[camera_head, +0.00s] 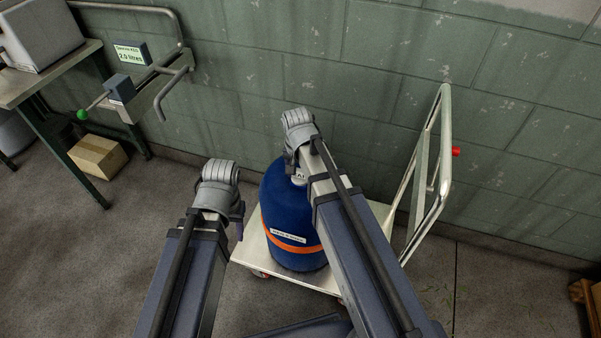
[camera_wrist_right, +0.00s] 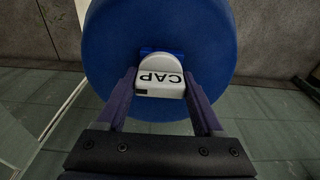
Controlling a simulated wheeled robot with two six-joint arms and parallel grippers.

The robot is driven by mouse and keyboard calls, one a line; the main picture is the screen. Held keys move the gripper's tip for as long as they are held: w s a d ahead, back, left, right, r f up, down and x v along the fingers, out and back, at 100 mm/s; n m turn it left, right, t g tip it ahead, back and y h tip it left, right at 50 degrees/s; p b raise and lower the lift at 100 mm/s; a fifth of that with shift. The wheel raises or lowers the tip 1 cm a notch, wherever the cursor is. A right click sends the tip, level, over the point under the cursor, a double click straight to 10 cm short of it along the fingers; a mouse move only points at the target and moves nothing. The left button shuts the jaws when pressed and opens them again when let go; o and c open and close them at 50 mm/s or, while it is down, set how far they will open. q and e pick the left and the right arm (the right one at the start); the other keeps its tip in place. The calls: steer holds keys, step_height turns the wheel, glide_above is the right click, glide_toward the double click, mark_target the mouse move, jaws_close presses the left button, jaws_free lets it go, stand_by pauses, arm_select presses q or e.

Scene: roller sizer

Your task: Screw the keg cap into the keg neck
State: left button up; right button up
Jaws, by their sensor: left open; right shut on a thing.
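The blue keg (camera_head: 284,215) has an orange band and a white label, and it stands upright on a trolley. The white keg cap (camera_wrist_right: 160,86), marked CAP, is between the fingers of my right gripper (camera_wrist_right: 164,92), over the keg's top. A small part of the cap (camera_head: 299,179) also shows in the head view beside my right arm. The neck is hidden under the cap, so I cannot tell how deep the cap sits. My left gripper (camera_head: 238,218) is open and empty, to the left of the keg; its fingers are mostly hidden by the wrist.
The pale trolley deck (camera_head: 250,256) carries the keg, and its metal handle (camera_head: 441,150) rises at the right near the green wall. A bench (camera_head: 48,75) and a cardboard box (camera_head: 97,157) are at the left.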

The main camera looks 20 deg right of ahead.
steer(key=c, duration=0.5)
steer(key=shift+o, duration=0.2)
steer(key=m, duration=0.2)
steer(key=shift+m, duration=1.5)
jaws_close()
steer(key=shift+w+m+g, duration=0.1)
steer(key=shift+m+g, duration=0.2)
steer(key=shift+d+r+h, duration=0.1)
steer(key=shift+h, duration=0.2)
